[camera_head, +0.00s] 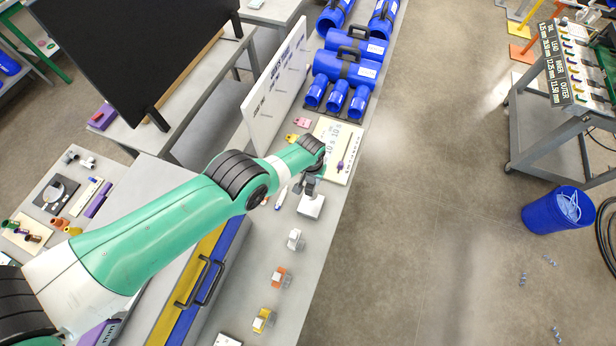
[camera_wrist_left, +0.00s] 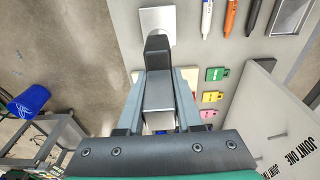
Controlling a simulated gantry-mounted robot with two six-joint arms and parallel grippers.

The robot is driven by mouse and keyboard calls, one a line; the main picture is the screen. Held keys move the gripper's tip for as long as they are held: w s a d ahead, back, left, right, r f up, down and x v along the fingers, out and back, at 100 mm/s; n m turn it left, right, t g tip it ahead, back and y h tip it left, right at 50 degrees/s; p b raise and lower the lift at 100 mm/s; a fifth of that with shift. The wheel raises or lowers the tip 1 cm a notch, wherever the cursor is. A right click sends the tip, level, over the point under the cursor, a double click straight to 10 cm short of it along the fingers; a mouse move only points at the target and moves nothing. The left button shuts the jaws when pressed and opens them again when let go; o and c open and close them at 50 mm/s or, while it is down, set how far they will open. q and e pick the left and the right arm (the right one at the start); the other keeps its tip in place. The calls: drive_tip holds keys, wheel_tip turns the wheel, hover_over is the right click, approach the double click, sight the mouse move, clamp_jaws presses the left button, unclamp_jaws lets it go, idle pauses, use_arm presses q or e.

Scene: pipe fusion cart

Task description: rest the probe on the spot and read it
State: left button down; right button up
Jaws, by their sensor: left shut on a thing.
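My left gripper (camera_head: 313,180) reaches over the bench, its fingers pointing down; it also fills the middle of the left wrist view (camera_wrist_left: 158,98). It is shut on a grey body with a dark, rounded end (camera_wrist_left: 157,50), which appears to be the probe. The dark end overlaps a pale square block (camera_wrist_left: 157,20) in the left wrist view; whether they touch I cannot tell. The block is in the head view (camera_head: 311,207) just below the gripper. No marked spot or readout is legible. My right gripper is in neither view.
A white board (camera_head: 275,92) with lettering stands upright on the bench behind the gripper. A cream panel (camera_head: 331,163) lies nearby. Several pens, including an orange one (camera_wrist_left: 231,17), lie near the block. Small clamps, such as an orange one (camera_head: 281,277), line the bench.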

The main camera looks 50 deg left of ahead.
use_arm(q)
drive_tip(key=shift+f, duration=0.1)
wheel_tip(320, 180, down, 9)
drive_tip(key=b, duration=0.8)
drive_tip(key=shift+r+b, duration=0.2)
drive_tip(key=shift+b, duration=0.15)
drive_tip(key=shift+f+b, duration=0.6)
idle(0.7)
drive_tip(key=shift+s+f, duration=0.1)
drive_tip(key=shift+f, duration=0.05)
idle(2.4)
wheel_tip(320, 180, up, 7)
drive_tip(key=p, duration=0.7)
drive_tip(key=shift+r, duration=0.2)
idle(1.3)
